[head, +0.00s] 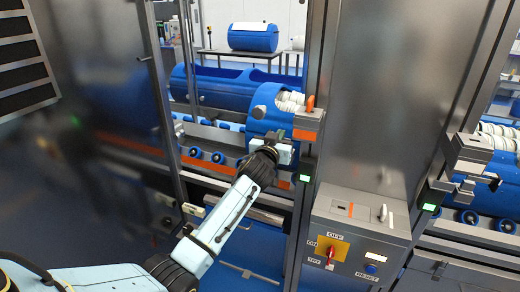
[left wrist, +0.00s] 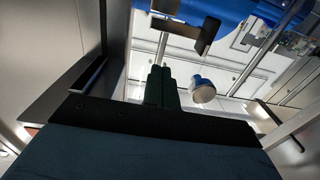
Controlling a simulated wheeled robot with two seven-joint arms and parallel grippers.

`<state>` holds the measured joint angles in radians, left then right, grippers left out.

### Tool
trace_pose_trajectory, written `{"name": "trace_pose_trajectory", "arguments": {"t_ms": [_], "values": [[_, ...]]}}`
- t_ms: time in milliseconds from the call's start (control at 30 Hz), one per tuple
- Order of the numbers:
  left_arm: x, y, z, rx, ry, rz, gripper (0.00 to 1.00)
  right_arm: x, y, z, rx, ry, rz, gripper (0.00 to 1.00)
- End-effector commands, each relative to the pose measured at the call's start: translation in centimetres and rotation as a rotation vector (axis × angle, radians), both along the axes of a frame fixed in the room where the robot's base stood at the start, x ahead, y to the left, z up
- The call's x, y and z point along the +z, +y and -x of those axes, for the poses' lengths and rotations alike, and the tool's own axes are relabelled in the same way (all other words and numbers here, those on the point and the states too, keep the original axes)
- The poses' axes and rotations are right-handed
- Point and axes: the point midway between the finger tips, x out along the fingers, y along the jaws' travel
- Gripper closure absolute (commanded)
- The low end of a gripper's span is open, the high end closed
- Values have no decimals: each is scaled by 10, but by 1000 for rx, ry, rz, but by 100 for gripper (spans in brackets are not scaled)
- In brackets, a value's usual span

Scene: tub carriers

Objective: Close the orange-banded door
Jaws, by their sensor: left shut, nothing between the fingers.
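An orange band (head: 215,166) runs low across the left bay, and a blurred stretch of it shows on the steel to its left. A slim metal upright (head: 163,100), apparently the door's frame edge, stands at the bay's left side. I cannot tell how far the door is open. An orange-marked latch block (head: 308,120) sits on the post right of the bay. My left gripper (head: 278,139) is shut and empty, in front of the bay just left of this block; contact is unclear. Its dark fingers (left wrist: 162,85) show in the left wrist view. My right gripper is out of view.
A blue tub (head: 225,88) lies behind the bay opening, with rollers (head: 205,155) below. A control box (head: 357,235) with a red switch juts out at lower right. A second bay with a plain latch (head: 468,155) is farther right.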

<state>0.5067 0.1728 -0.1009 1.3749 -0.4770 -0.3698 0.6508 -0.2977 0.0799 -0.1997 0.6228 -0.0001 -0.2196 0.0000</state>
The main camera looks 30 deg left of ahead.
Motion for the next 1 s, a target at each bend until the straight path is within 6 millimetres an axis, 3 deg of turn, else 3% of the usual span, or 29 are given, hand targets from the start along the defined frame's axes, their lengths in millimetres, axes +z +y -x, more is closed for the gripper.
{"name": "trace_pose_trajectory", "arguments": {"t_ms": [133,400,800,867,933,1000], "values": [[-4,-4,25,-2,5,1,100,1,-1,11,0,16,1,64],[-5,-10,65,-3,7,2,100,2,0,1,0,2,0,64],[-6,-12,82,-2,10,1,100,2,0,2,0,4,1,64],[-14,-13,82,-4,23,0,100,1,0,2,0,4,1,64],[-35,-14,83,-9,61,-3,100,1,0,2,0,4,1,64],[-70,-17,86,-19,126,-10,100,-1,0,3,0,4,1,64]]}}
